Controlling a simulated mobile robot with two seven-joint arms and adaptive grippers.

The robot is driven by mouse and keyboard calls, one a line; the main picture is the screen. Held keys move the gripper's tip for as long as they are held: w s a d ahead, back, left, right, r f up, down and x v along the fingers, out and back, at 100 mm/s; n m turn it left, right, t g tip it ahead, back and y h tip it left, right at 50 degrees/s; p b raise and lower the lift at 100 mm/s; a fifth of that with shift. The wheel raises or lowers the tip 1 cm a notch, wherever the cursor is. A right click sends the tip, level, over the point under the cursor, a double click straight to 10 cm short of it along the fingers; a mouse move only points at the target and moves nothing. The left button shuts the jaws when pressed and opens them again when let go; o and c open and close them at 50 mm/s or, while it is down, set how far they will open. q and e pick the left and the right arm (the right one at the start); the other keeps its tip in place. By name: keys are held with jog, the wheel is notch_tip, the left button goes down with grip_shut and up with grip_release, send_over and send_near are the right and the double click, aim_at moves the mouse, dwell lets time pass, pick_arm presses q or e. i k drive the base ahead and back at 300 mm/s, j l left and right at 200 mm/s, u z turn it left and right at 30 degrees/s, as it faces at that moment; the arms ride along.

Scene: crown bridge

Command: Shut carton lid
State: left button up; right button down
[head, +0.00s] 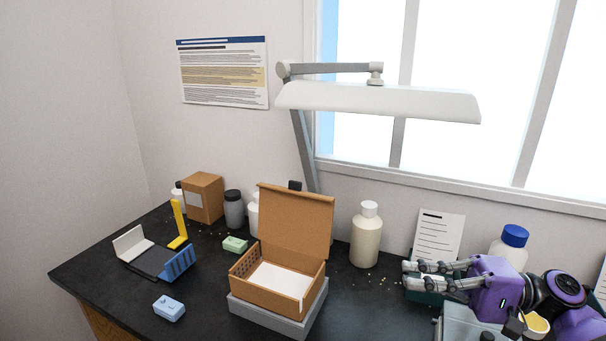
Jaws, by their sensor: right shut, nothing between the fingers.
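The carton (248,292) is an open brown cardboard box on a grey block (275,324) near the middle of the black bench. Its lid (296,222) stands up at the back, leaning slightly backward. A white sheet or liner (278,284) lies inside. My right gripper (406,274) is to the right of the carton, well apart from it, at the right end of the bench. Its fingers point left, are shut and hold nothing. My left gripper is not in view.
A cream bottle (366,238) stands behind and right of the carton, a lamp (380,98) overhead. Left are a pale blue box (169,308), a green block (235,244) and an open hinged case (150,258). Clear bench lies between the carton and my right gripper.

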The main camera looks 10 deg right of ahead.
aim_at(293, 218)
jog(key=i, duration=1.25)
